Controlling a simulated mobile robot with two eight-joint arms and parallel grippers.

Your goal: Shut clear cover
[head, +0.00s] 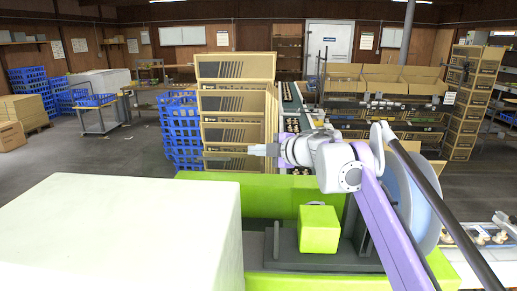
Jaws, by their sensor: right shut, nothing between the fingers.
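I cannot make out a clear cover for certain. A lime-green machine (265,195) with dark grey parts and a lime-green block (319,228) stands in front of me. At its right is a large pale blue-grey disc (422,205) beside a dark slanted bar (432,192); part of the disc is hidden by my arm. My right gripper (256,150) points left above the back of the machine, shut and empty, in front of the stacked cartons. My left gripper is not in view.
A large white box-like surface (125,235) fills the front left. Tan cartons (235,102) and blue crates (181,130) are stacked behind the machine. A conveyor (291,100) runs back, and mushrooms (483,236) lie in trays at right. The floor at left is open.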

